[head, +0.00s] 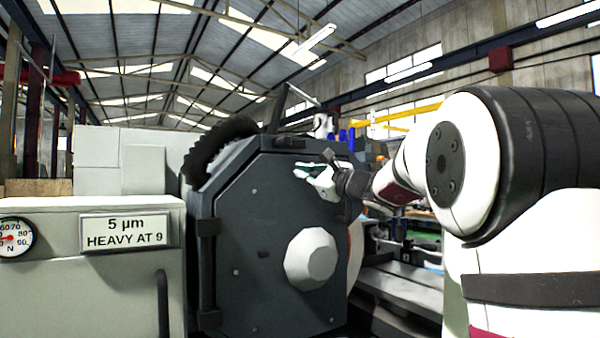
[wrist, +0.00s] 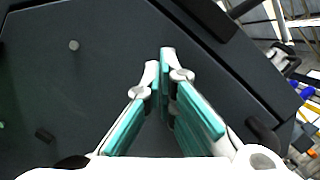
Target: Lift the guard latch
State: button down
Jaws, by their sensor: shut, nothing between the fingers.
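The dark grey guard (head: 270,215) of the grinder stands in the middle of the head view, and its flat face fills most of the wrist view (wrist: 70,100). A black block (head: 290,142) sits along its top edge and looks like the latch, though I cannot be sure. A black bar at the guard's edge in the wrist view (wrist: 208,14) may be the same part. My gripper (head: 304,171) is in front of the guard's upper right part, below that block. Its teal-padded fingers (wrist: 160,62) are together at the tips, with nothing between them.
A pale round hub (head: 311,259) sticks out of the guard's lower face. A black vertical handle (head: 208,270) is on its left edge. A pale cabinet with a sign (head: 125,231) and a dial gauge (head: 14,237) stands left. The machine bed (head: 405,285) runs behind at right.

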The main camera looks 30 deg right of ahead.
jog(key=v, duration=0.9)
jog(key=shift+s+r, duration=0.2)
jog(key=shift+r, duration=0.05)
jog(key=shift+a, duration=0.2)
